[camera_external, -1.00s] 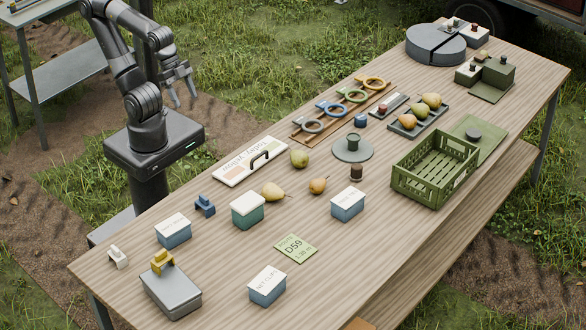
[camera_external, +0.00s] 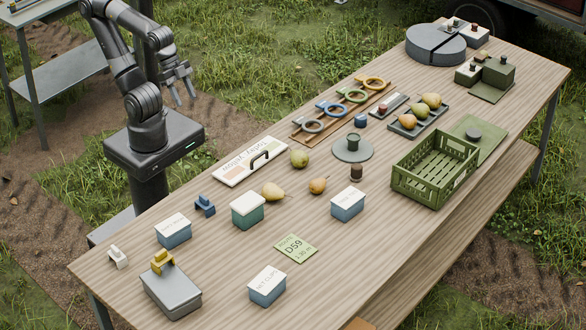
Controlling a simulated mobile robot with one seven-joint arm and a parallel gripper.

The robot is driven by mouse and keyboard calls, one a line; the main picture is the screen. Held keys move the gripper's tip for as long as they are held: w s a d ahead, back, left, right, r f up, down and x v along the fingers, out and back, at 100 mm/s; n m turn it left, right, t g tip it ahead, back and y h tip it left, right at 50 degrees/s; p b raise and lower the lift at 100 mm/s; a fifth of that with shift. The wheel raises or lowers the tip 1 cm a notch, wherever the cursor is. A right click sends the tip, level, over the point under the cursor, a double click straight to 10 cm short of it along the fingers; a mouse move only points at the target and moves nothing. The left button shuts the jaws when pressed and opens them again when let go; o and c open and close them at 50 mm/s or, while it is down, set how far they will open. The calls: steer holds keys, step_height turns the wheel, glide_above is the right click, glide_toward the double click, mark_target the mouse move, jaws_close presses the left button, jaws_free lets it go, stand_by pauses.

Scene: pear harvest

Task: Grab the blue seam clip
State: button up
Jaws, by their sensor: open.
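The blue seam clip (camera_external: 205,206) is a small dark blue stepped piece on the near left part of the wooden table. It stands between a blue box with a white lid (camera_external: 173,231) and a green box with a white lid (camera_external: 248,211), apart from both. A yellow clip (camera_external: 163,262) sits at the edge of a grey lidded box (camera_external: 171,290), and a white clip (camera_external: 118,257) stands near the table's left edge. My gripper (camera_external: 185,96) is open and empty, raised beyond the table's far left edge, well away from the blue clip.
A green crate (camera_external: 434,168), a rack of coloured rings (camera_external: 341,112) and a pear tray (camera_external: 417,118) stand further right. A green card (camera_external: 296,248) lies flat in front.

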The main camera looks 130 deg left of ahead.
steer(key=shift+c, duration=0.4)
steer(key=shift+w, duration=0.1)
steer(key=m+g, duration=0.1)
steer(key=g, duration=0.5)
glide_above(202, 195)
step_height(202, 195, down, 19)
steer(key=shift+a+f, duration=0.1)
step_height(202, 195, down, 11)
steer(key=shift+f, duration=0.2)
steer(key=c, duration=0.6)
